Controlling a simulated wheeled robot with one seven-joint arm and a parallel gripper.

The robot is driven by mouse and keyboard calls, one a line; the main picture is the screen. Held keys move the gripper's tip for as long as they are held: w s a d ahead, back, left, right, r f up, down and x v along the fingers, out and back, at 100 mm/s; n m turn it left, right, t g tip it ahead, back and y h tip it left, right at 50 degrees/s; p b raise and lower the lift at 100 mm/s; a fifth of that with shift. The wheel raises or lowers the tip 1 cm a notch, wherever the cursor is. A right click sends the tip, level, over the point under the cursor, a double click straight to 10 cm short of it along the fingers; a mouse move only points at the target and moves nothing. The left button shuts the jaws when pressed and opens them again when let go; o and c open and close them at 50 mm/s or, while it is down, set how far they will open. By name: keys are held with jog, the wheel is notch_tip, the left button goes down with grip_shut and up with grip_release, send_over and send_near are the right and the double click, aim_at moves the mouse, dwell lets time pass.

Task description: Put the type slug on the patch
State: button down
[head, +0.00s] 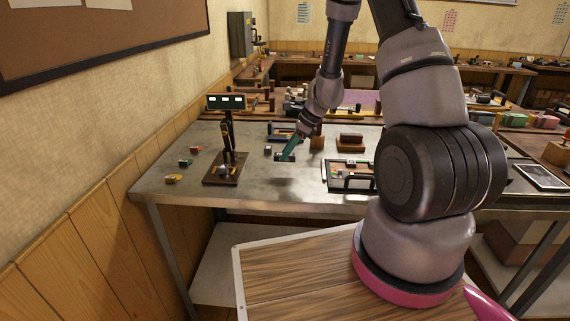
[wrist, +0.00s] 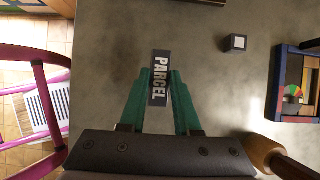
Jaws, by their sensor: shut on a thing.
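The type slug (wrist: 160,62) is a dark block with "PARCEL" in white letters on its top. My gripper (wrist: 160,74) has its green fingers shut on it, one on each long side, and the slug's far end sticks out past the fingertips. In the head view my gripper (head: 288,152) is low over the middle of the grey table, right of the press. I cannot tell whether the slug touches the tabletop. The press (head: 228,145) stands on a brown base with a dark sign above it. I cannot make out the patch in either view.
A small dark cube (wrist: 235,43) and a blue-edged tray (wrist: 282,85) lie to the right in the wrist view. Small coloured blocks (head: 174,179) lie left of the press. A handled tray (head: 349,183) is at the front right. Bare table (head: 275,185) lies between press and tray.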

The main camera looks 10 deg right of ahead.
jog(key=shift+f, duration=2.15)
jog(key=c, duration=0.6)
grip_release()
jog(key=shift+d+f, duration=0.1)
jog(key=v, duration=1.2)
notch_tip(320, 180, up, 18)
jog(key=n+t, duration=0.2)
jog(key=n, duration=0.6)
send_over(288, 161)
jog(key=s+d, duration=0.3)
jog(key=s, duration=0.5)
jog(key=shift+s+d+r+n+t+h, duration=0.25)
jog(key=shift+s+r+n+t+h, duration=0.35)
jog(key=shift+s+r+n, duration=1.65)
jog(key=shift+s+d+r+n+t+h, duration=0.3)
jog(key=shift+s+r+n+t+h, duration=0.5)
jog(key=shift+s+r, duration=1.7)
jog(key=shift+s+d+r+n+t+h, duration=0.4)
jog(key=shift+s+r+n, duration=1.2)
jog(key=shift+s, duration=1.65)
